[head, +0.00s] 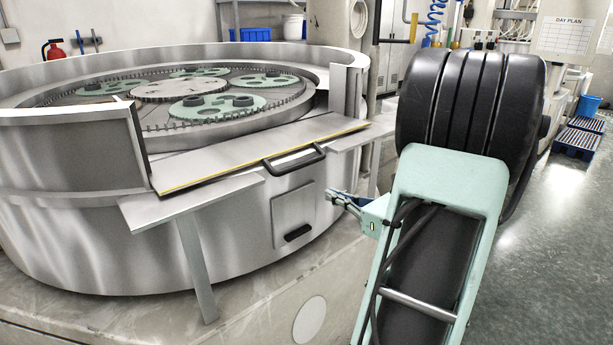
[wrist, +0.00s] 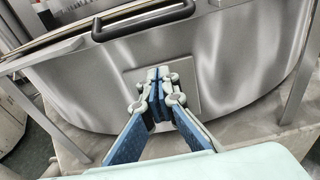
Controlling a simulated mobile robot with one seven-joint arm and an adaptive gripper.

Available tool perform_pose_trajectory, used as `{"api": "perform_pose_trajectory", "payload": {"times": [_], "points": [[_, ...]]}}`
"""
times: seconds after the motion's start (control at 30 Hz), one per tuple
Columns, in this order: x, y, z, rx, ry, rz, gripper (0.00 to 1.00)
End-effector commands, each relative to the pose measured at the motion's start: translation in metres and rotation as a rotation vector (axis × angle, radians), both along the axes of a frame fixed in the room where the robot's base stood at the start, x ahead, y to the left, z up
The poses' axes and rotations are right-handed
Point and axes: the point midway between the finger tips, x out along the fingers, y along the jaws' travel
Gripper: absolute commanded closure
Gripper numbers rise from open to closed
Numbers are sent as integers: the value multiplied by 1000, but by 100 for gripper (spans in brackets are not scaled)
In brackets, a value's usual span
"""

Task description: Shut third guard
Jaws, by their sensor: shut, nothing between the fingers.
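A flat metal guard panel (head: 235,157) with a yellow edge lies folded down in the gap of the round machine's wall (head: 70,145). A black bar handle (head: 295,161) is fixed at its outer edge; the handle also shows at the top of the wrist view (wrist: 145,18). No number shows on the guard. My gripper (head: 331,194) is shut and empty, in front of the drum, below and to the right of the handle. In the wrist view my gripper (wrist: 158,74) covers part of a square plate on the drum, apart from the handle.
Metal side shelves (head: 190,200) stick out beside the guard, one on a leg. A small hatch (head: 293,213) with a black grip sits on the drum below. Green toothed discs (head: 215,105) lie inside the machine. Open floor (head: 560,250) lies to the right.

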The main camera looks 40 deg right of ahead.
Motion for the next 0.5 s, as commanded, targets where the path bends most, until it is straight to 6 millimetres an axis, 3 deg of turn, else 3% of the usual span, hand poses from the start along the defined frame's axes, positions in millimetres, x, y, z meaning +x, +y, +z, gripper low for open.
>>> {"api": "perform_pose_trajectory", "payload": {"times": [0.17,0.5], "points": [[20,2,-3,0,-2,3,100],[92,8,-14,-1,0,5,100]]}}
